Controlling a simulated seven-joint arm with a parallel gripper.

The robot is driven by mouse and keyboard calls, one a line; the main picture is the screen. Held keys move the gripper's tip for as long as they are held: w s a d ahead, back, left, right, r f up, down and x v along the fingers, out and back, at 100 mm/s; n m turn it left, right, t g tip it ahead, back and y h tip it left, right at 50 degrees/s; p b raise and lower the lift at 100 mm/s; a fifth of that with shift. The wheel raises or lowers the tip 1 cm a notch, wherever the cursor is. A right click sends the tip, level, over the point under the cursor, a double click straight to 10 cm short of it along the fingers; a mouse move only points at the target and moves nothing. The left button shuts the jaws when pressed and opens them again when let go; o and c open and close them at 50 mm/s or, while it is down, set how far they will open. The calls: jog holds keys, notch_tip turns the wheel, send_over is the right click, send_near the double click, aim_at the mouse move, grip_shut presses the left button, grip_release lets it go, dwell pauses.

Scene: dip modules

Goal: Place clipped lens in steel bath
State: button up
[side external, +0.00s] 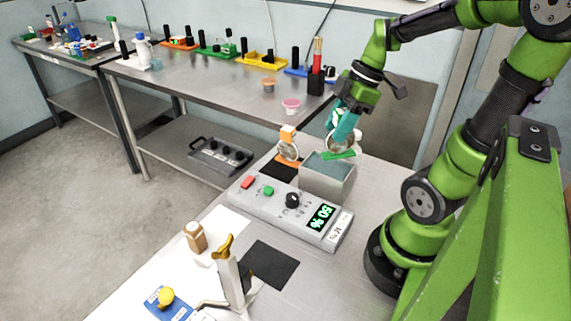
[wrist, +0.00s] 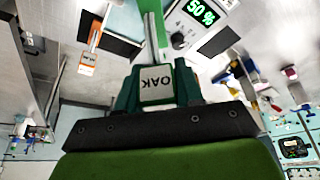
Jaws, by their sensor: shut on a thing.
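My gripper (side external: 345,124) is shut on a clip, and a clear round lens (side external: 341,143) shows below the fingers. In the wrist view my gripper (wrist: 157,92) has its teal fingers on either side of the white clip block (wrist: 158,83), whose label seems to read OAK upside down. The steel bath (side external: 327,180) is an open metal box directly under the held lens. A green piece (side external: 340,154) shows at the bath's top; I cannot tell whether it touches the rim. A second lens (side external: 288,149) with an orange clip (side external: 287,134) stands just left of the bath.
A control box (side external: 290,208) reading 50 % stands in front of the bath. A black holder (side external: 315,84) and two small cups (side external: 291,104) are on the back bench.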

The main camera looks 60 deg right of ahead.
aim_at(328, 136)
jog(key=shift+w+d+f, duration=0.3)
jog(key=shift+w+f, duration=0.4)
jog(key=shift+f, duration=0.25)
jog(key=shift+w+d+f, duration=0.3)
jog(key=shift+w+f, duration=0.35)
jog(key=shift+f, duration=0.3)
jog(key=shift+f, duration=0.1)
jog(key=shift+f, duration=0.4)
jog(key=o, duration=1)
jog(key=shift+o, duration=0.2)
